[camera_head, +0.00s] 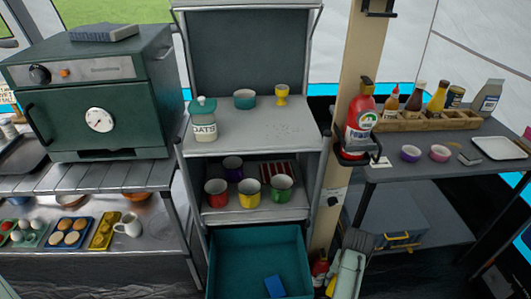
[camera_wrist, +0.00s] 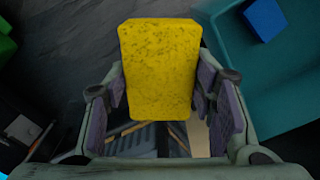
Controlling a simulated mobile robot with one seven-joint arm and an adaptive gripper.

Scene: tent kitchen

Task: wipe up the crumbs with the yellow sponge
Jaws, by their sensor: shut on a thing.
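The yellow sponge (camera_wrist: 160,50), speckled with dark marks, is between the two fingers of my gripper (camera_wrist: 162,88) in the wrist view. The gripper is shut on its sides, and its broad face shows to the camera. I cannot make out the sponge in the head view. The crumbs (camera_head: 282,130) are tiny dark specks on the right part of the grey cabinet's upper shelf (camera_head: 240,138). The gripper is away from them; no crumbs show in the wrist view.
A jar (camera_head: 203,122), a teal bowl (camera_head: 244,99) and a yellow cup (camera_head: 282,95) stand around the crumbs. Several mugs fill the shelf below. An open teal drawer (camera_head: 225,245) juts out, with a blue block (camera_head: 275,286) inside.

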